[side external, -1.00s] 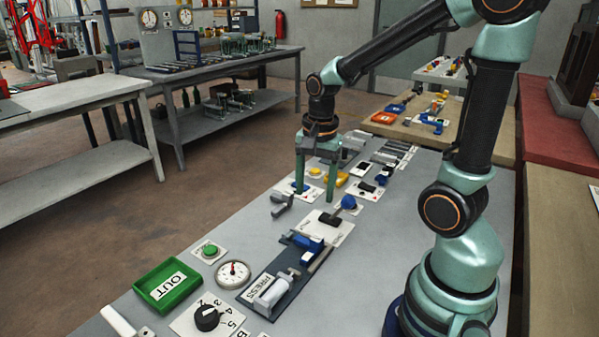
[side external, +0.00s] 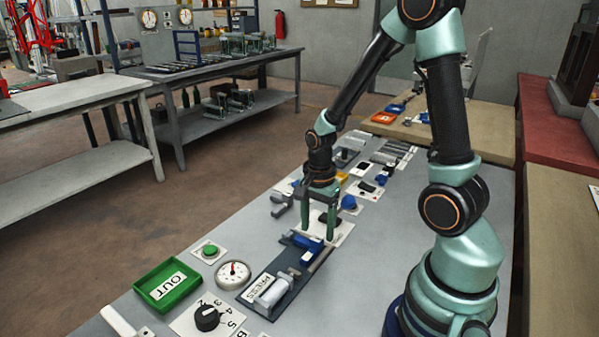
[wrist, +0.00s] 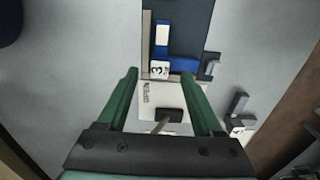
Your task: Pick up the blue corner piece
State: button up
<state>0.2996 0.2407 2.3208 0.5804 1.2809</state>
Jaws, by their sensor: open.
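The blue corner piece (side external: 308,246) sits on the dark plate of the press, at its far end in the side view. In the wrist view it is an L-shaped blue piece (wrist: 185,64) with a white tag marked 3 at its corner. My gripper (side external: 318,236) is open and points down over the table close to the blue corner piece. In the wrist view the fingertips (wrist: 160,75) are spread to either side of the tagged corner, with nothing held. I cannot tell how high the tips are above the piece.
The press plate (side external: 245,294) carries a grey cylinder labelled PRESS. A white card with a black lever (wrist: 170,116) lies under my gripper. A blue knob (side external: 349,202) stands to its right. A green OUT tray (side external: 168,284), a gauge (side external: 233,273) and a dial (side external: 207,317) stand nearer the camera.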

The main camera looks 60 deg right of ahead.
aim_at(317, 237)
jog(key=shift+a+f, duration=0.1)
jog(key=shift+f, duration=1.5)
grip_shut()
jog(key=shift+r, duration=0.2)
